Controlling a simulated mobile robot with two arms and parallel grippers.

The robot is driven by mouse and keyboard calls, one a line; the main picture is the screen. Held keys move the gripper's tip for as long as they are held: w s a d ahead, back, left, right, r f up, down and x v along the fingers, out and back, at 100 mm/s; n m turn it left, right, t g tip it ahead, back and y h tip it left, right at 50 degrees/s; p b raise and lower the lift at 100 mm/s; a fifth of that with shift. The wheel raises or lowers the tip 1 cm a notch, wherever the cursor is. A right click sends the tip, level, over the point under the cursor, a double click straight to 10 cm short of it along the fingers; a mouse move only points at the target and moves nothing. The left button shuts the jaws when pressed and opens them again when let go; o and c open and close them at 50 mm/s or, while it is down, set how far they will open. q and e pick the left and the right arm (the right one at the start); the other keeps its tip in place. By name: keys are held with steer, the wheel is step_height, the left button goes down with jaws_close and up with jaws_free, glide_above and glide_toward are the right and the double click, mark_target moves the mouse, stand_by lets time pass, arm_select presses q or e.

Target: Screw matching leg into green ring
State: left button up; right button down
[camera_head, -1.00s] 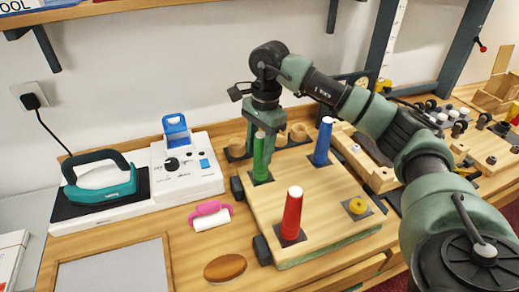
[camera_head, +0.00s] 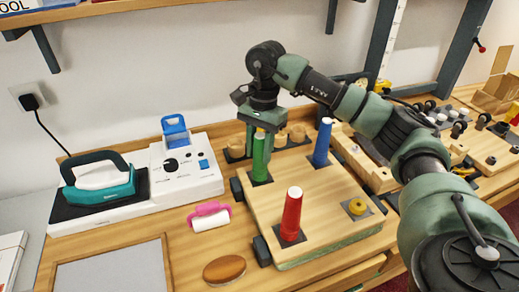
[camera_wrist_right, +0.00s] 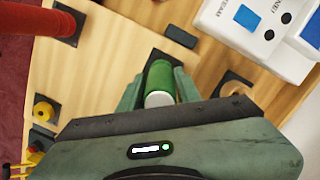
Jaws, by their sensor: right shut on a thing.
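The green leg (camera_head: 260,160) stands upright at the back left corner of the wooden board (camera_head: 325,222). It also shows between the fingers in the right wrist view (camera_wrist_right: 161,80). My right gripper (camera_head: 257,136) reaches down from above and is shut on the green leg near its upper part. The green ring does not show; the leg's foot sits over a dark square pad. The red leg (camera_head: 291,214) stands at the front left corner and the blue leg (camera_head: 322,143) at the back right. A yellow ring (camera_head: 357,207) lies on the front right pad with no leg in it.
A white control box (camera_head: 187,168) and a teal iron (camera_head: 98,180) stand at the left. A pink-handled roller (camera_head: 209,215) and a brown oval block (camera_head: 225,268) lie before the board. Wooden cups (camera_head: 297,133) stand behind it. My right arm spans the right side.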

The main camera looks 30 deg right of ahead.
steer(key=m+t, duration=0.1)
steer(key=m, duration=0.5)
steer(key=shift+w+m, duration=0.15)
steer(key=shift+m, duration=0.15)
steer(key=m, duration=0.6)
steer(key=shift+w+t, duration=0.1)
steer(key=shift+t, duration=0.2)
steer(key=c, duration=1.2)
jaws_free()
steer(key=shift+c, duration=0.2)
